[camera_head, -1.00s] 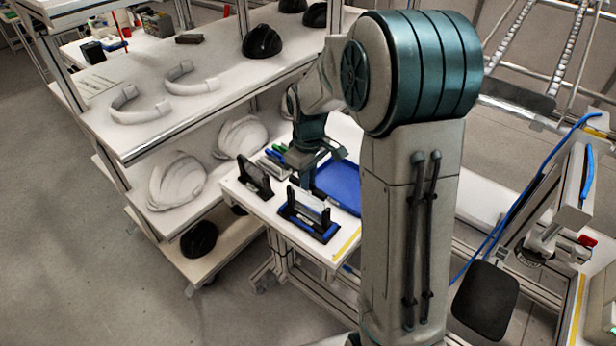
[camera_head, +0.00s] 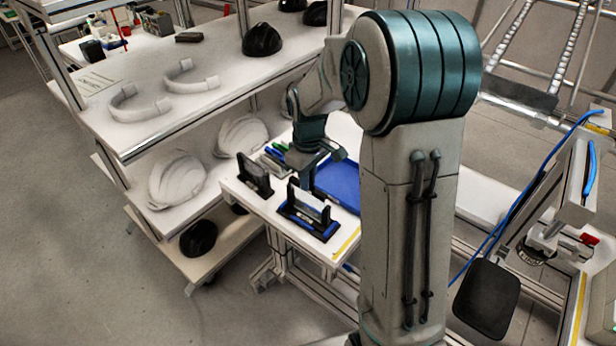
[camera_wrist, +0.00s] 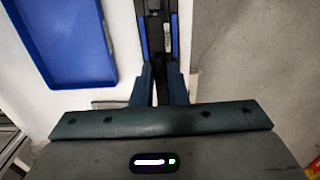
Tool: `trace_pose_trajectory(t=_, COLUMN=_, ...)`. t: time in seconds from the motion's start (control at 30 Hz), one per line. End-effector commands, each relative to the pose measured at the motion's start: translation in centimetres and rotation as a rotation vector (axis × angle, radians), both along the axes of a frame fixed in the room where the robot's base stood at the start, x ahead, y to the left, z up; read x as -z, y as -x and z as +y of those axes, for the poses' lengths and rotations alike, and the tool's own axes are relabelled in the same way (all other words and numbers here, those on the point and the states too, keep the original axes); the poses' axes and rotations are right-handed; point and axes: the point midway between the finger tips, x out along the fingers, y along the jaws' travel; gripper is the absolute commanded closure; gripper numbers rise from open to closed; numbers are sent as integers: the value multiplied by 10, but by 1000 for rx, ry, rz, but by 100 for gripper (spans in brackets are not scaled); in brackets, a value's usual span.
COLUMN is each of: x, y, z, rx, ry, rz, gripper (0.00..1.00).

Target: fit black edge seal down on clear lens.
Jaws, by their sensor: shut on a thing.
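The clear lens (camera_head: 308,204) stands upright in a black holder with a blue base (camera_head: 311,223) near the front edge of the white table. My gripper (camera_head: 308,185) is just behind and above this holder, pointing down. In the wrist view my gripper (camera_wrist: 159,78) has its two fingers close together on a narrow dark strip, which looks like the black edge seal (camera_wrist: 158,70). The strip lines up with the holder, whose blue sides (camera_wrist: 143,36) show beyond the fingertips. I cannot tell whether the seal touches the lens; most of it is hidden.
A second black holder (camera_head: 254,177) stands left of the first. A blue tray (camera_head: 339,183) lies to the right, close to my gripper; it also shows in the wrist view (camera_wrist: 65,40). A shelf rack with white helmet shells (camera_head: 177,181) stands at the left.

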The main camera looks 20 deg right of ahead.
Motion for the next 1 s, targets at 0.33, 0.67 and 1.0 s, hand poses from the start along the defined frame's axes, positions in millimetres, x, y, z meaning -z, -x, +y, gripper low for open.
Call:
trace_pose_trajectory(t=0.33, x=10, y=0, z=0, rx=0, ry=0, rz=0, gripper=100)
trace_pose_trajectory(t=0.67, x=16, y=0, z=0, rx=0, ry=0, rz=0, gripper=79)
trace_pose_trajectory(t=1.0, x=15, y=0, z=0, rx=0, ry=0, rz=0, gripper=62)
